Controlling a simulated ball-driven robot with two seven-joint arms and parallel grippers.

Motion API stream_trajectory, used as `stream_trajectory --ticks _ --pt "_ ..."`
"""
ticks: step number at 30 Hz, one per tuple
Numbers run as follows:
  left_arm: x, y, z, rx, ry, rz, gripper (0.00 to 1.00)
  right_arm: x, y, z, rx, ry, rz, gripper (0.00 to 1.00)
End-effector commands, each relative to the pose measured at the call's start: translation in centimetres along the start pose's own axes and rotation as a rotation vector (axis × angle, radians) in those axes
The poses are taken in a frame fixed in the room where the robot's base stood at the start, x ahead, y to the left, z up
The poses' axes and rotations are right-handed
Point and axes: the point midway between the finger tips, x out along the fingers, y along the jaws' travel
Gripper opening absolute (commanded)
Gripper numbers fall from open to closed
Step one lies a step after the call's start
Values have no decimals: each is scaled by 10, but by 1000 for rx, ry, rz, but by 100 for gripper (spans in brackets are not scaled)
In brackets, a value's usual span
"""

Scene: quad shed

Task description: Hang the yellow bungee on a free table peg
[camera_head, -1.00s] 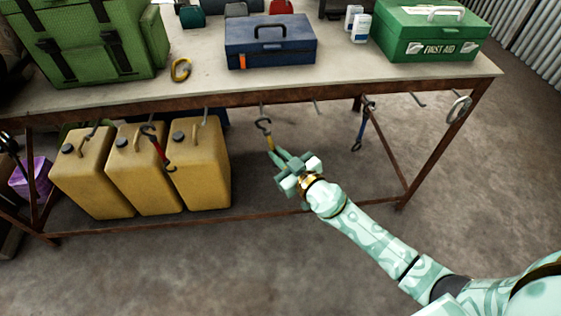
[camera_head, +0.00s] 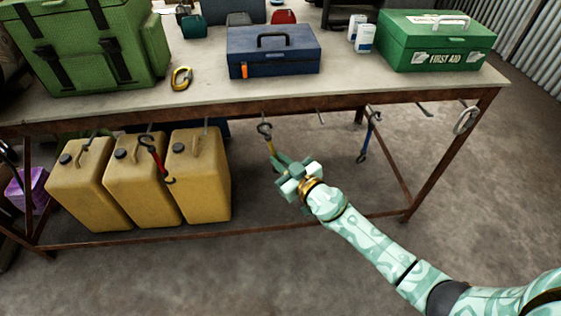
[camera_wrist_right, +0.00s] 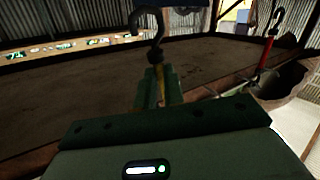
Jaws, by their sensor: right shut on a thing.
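The yellow bungee (camera_head: 270,147) is upright under the table's front edge, its dark hook (camera_head: 264,128) at the top. My right gripper (camera_head: 278,163) is shut on the bungee below the hook. The hook is right at a table peg (camera_head: 264,114); I cannot tell whether it rests on it. The wrist view shows the hook (camera_wrist_right: 148,42) rising above the fingers (camera_wrist_right: 159,90). Bare pegs show to the left (camera_head: 206,124) and right (camera_head: 319,117). A red bungee (camera_head: 157,160) and a blue bungee (camera_head: 364,142) hang from other pegs. My left gripper is not in view.
Several yellow jerrycans (camera_head: 200,185) stand under the table (camera_head: 200,100) at left. A metal ring (camera_head: 465,120) hangs near the right leg. A blue toolbox (camera_head: 272,60), a yellow carabiner (camera_head: 181,78) and a green first aid box (camera_head: 435,45) are on top. Floor at right is clear.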

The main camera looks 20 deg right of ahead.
Motion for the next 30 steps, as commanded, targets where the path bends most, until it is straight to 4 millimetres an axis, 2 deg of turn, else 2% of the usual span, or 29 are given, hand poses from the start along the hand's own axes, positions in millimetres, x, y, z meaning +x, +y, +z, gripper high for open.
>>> stream_trajectory --ticks 9,10,12,13,23,26,30 --pt "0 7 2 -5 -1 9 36 0 0 0 -1 0 0 0" --pt "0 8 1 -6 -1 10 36 0 0 0 -1 0 0 13" --pt "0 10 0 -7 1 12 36 0 0 0 -1 0 0 32" --pt "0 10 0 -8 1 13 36 0 0 0 -1 0 0 35" --pt "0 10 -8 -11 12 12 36 -4 0 0 -1 -1 0 35" --pt "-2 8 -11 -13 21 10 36 -17 0 0 0 -1 0 35" --pt "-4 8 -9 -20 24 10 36 -51 0 0 1 -2 0 35"
